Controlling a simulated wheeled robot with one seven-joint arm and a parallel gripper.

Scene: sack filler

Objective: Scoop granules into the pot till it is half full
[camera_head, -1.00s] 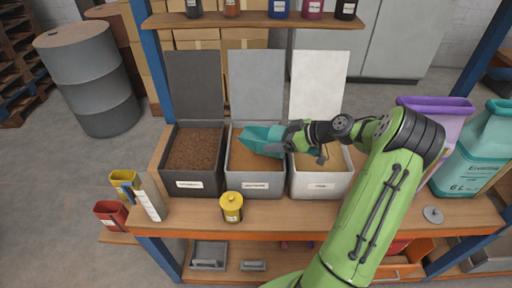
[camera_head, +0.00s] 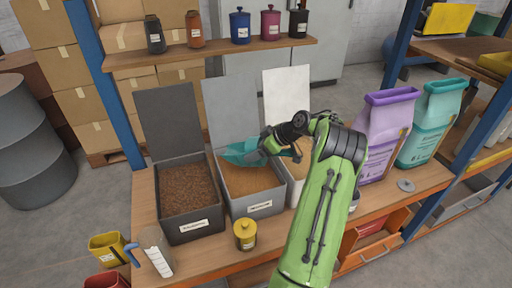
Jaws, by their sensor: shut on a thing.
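My gripper (camera_head: 268,144) is shut on a teal scoop (camera_head: 242,154). The scoop is over the back part of the middle bin (camera_head: 262,209), which holds tan granules (camera_head: 245,181). I cannot tell whether the scoop touches the granules or what is in it. A yellow pot (camera_head: 245,236) with its lid on stands on the bench in front of the middle bin. A small pale object (camera_head: 354,203) is mostly hidden behind my arm, and I cannot tell whether it is a pot. A grey disc like a lid (camera_head: 406,185) lies on the bench at the right.
The left bin (camera_head: 194,226) holds brown granules; the right bin is partly behind my arm. Their lids stand open behind. Purple (camera_head: 386,140) and teal (camera_head: 428,125) sacks stand at the right. Lidded pots line the shelf (camera_head: 215,52) above. A yellow container (camera_head: 108,250) is at the lower left.

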